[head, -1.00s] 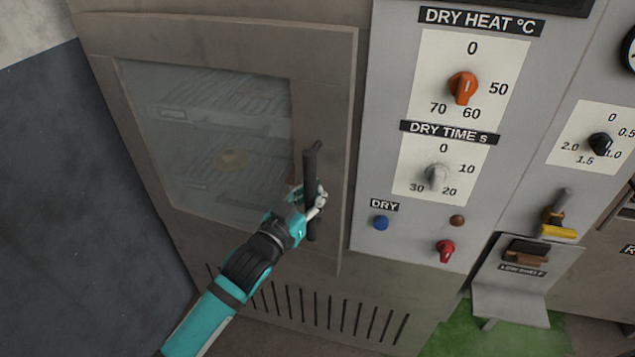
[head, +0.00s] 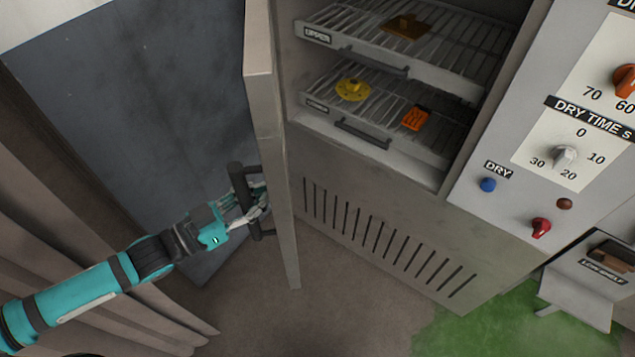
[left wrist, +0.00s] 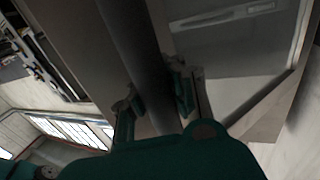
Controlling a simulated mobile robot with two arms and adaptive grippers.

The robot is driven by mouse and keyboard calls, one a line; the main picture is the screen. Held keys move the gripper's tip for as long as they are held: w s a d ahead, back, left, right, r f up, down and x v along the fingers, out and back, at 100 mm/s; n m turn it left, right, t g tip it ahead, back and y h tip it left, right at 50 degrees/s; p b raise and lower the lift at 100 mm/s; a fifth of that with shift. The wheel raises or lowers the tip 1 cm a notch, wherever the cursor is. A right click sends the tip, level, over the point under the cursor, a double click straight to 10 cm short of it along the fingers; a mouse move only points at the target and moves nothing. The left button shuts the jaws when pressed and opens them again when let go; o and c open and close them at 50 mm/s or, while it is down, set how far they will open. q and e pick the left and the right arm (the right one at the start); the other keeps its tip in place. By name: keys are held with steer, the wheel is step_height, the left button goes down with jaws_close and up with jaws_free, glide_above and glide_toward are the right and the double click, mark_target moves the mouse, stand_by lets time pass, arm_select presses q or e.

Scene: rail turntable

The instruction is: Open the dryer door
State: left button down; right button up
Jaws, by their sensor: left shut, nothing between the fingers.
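The dryer door (head: 268,130) stands wide open, swung to the left and seen nearly edge-on in the head view. Its dark bar handle (head: 237,176) is on the outer face. My left gripper (head: 252,203) is at the handle, shut with nothing held between its fingers. In the left wrist view the handle bar (left wrist: 132,40) runs down close to the fingers of my left gripper (left wrist: 155,100). The dryer interior shows an upper rack (head: 455,38) and a lower rack (head: 385,98). My right gripper is not in view.
An orange-brown part (head: 405,27) lies on the upper rack. A yellow round part (head: 352,89) and an orange part (head: 416,118) lie on the lower rack. The control panel (head: 520,150) is at right. A dark wall panel (head: 130,90) stands behind the door.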

arm_select(q)
steer(key=s+a, duration=0.1)
steer(key=a, duration=0.9)
steer(key=shift+a+f, duration=0.25)
steer(key=shift+f, duration=0.1)
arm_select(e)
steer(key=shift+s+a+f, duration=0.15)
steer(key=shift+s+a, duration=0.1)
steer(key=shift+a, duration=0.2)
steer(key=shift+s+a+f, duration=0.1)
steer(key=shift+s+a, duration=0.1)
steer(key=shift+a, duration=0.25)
arm_select(q)
steer(key=c, duration=2)
jaws_free()
steer(key=shift+s, duration=0.1)
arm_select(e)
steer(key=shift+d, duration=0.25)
arm_select(q)
steer(key=o, duration=0.4)
steer(key=shift+s+a+r, duration=0.15)
steer(key=shift+s, duration=0.25)
steer(key=o, duration=0.5)
steer(key=shift+s+a+r, duration=0.15)
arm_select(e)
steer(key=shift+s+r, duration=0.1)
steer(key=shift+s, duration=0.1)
